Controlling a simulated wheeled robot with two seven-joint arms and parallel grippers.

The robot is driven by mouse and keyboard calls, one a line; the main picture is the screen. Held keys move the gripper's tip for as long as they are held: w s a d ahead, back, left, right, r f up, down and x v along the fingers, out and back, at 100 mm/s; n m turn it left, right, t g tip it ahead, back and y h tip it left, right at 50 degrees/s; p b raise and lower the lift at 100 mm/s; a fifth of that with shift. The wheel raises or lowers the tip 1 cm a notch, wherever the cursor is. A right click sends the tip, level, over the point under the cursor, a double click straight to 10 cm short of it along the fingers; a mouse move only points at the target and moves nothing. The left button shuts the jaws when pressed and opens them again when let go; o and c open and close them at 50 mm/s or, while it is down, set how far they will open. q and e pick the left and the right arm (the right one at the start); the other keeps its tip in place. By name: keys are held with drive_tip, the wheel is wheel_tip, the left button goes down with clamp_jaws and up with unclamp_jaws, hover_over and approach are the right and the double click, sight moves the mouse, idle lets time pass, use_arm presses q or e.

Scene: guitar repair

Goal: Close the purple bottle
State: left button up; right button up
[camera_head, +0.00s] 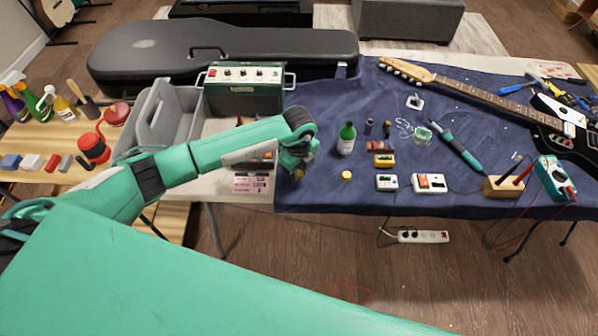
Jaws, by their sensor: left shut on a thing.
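My left gripper (298,172) points down over the left edge of the blue cloth and is shut on a small yellowish-brown thing, mostly hidden by the fingers. A green bottle (346,142) with a pale label stands upright on the cloth, to the right of the gripper and apart from it. A small round yellow cap-like piece (346,175) lies in front of that bottle. The only purple bottle I can make out is a spray bottle (14,104) on the wooden side table at far left, with a trigger head on it. My right gripper is out of view.
A green amplifier (243,88) and a grey tray (160,117) stand behind my left arm. Cloth around the yellow piece is clear.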

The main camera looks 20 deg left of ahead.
use_arm(q)
drive_tip(key=shift+r, duration=0.15)
